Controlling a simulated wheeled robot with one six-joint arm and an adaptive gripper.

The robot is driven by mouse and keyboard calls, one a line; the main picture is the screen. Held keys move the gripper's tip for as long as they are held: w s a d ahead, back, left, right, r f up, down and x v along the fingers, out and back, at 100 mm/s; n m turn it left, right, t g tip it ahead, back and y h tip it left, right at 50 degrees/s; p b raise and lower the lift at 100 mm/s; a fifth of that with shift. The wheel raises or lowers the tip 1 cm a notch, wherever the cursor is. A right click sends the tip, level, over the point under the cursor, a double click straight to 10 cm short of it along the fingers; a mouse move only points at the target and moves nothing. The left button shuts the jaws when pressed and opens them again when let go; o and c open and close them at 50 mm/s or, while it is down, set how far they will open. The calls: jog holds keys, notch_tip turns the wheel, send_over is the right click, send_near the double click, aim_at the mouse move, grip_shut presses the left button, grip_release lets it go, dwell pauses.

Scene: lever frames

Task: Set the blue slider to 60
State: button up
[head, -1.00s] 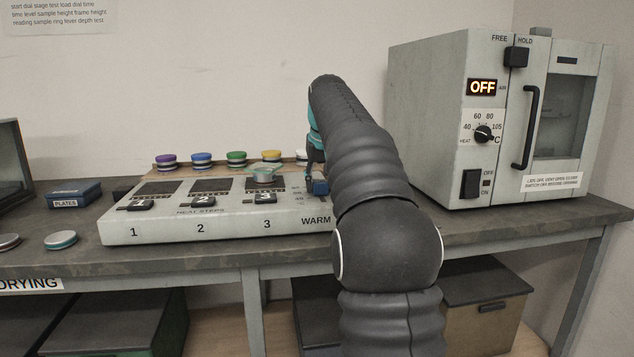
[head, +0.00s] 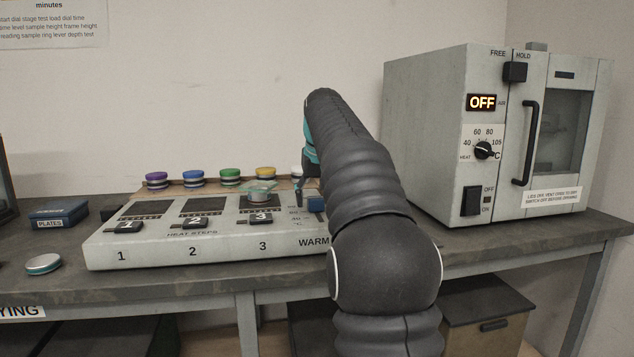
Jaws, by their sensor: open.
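The blue slider (head: 315,204) is a small blue block on the WARM section at the right end of the pale control panel (head: 225,250). Small scale numbers stand to its left, too small to read surely, so I cannot tell its exact setting. My gripper (head: 307,188) is open, with dark fingertips just above and left of the blue slider in the head view. Whether a fingertip touches it I cannot tell. My arm hides the panel's right end and part of the slider's track.
The panel has black sliders numbered 1, 2 and 3, with a clear dish (head: 260,192) above number 3. Coloured-lid pots (head: 195,178) stand behind. An oven (head: 440,150) reading OFF stands right. A blue PLATES box (head: 58,214) and a round lid (head: 43,264) lie left.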

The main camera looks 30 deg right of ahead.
jog(key=v, duration=1.1)
jog(key=shift+s+r, duration=0.15)
jog(key=shift+r, duration=0.05)
jog(key=s+a+f+n+t, duration=0.1)
jog(key=s+a+f, duration=0.3)
jog(key=s+a, duration=0.25)
jog(key=s+a+f+n, duration=0.1)
jog(key=s+a+f, duration=0.3)
jog(key=s+a, duration=0.25)
jog(key=s+a+f, duration=0.3)
jog(key=s+f, duration=0.6)
jog(key=f, duration=0.2)
jog(key=s+a+f+n+y, duration=0.1)
jog(key=s+a+f, duration=0.2)
jog(key=s+f, duration=0.6)
notch_tip(320, 180, down, 3)
jog(key=shift+a+r, duration=0.1)
jog(key=shift+a, duration=0.15)
dwell(2.1)
